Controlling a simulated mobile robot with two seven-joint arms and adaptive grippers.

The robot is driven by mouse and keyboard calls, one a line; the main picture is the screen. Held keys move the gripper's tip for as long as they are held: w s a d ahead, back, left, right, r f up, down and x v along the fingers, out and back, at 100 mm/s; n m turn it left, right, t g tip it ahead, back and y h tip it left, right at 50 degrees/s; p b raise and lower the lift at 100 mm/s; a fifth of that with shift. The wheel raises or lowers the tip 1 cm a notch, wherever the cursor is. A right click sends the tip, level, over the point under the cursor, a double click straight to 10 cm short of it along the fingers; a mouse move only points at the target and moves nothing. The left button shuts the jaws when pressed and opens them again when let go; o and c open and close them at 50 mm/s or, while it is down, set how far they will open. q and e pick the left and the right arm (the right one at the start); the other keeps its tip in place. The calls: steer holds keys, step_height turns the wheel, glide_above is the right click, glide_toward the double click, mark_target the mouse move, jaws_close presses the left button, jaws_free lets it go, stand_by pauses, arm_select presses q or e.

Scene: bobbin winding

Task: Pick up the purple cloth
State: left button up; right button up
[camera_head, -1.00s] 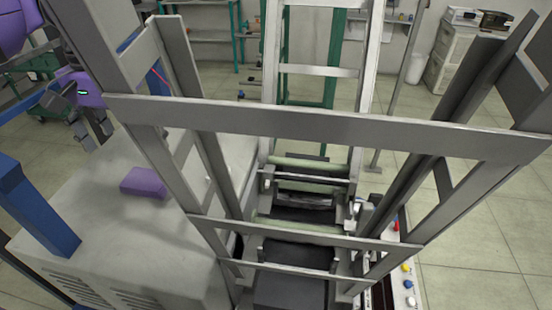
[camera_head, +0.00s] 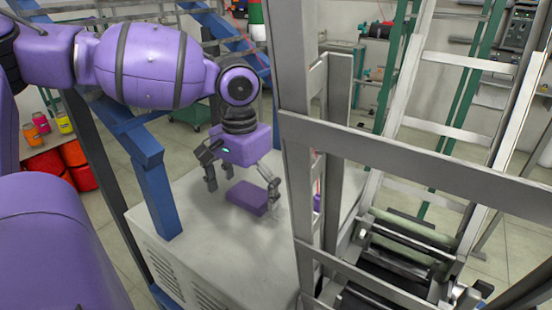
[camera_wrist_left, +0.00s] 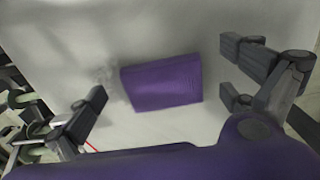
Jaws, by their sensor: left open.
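The purple cloth (camera_head: 249,197) is a folded block lying on top of the light grey cabinet (camera_head: 190,255). In the left wrist view the cloth (camera_wrist_left: 162,82) lies flat between the spread fingers, slightly tilted. My left gripper (camera_head: 240,186) is open and empty above the cabinet, with its fingers either side of the cloth in the picture; it also shows in the left wrist view (camera_wrist_left: 165,95). I cannot tell the exact height of the fingers above the cloth. My right gripper is not in view.
A grey metal frame (camera_head: 293,160) stands close to the right of my left gripper. A blue post (camera_head: 155,195) rises at the cabinet's left. Rollers (camera_head: 405,235) sit inside the machine at right. Red containers (camera_head: 75,165) stand on the far left.

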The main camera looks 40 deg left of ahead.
arm_select(q)
steer(key=c, duration=1.2)
steer(key=shift+o, duration=0.2)
steer(key=shift+r, duration=0.15)
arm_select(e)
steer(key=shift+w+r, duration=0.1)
arm_select(q)
steer(key=shift+r, duration=0.6)
steer(key=s+d+r+p, duration=0.3)
steer(key=s+d+r, duration=0.5)
steer(key=d+r, duration=0.3)
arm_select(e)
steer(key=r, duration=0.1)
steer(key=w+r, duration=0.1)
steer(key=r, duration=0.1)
arm_select(q)
steer(key=shift+a+r, duration=0.1)
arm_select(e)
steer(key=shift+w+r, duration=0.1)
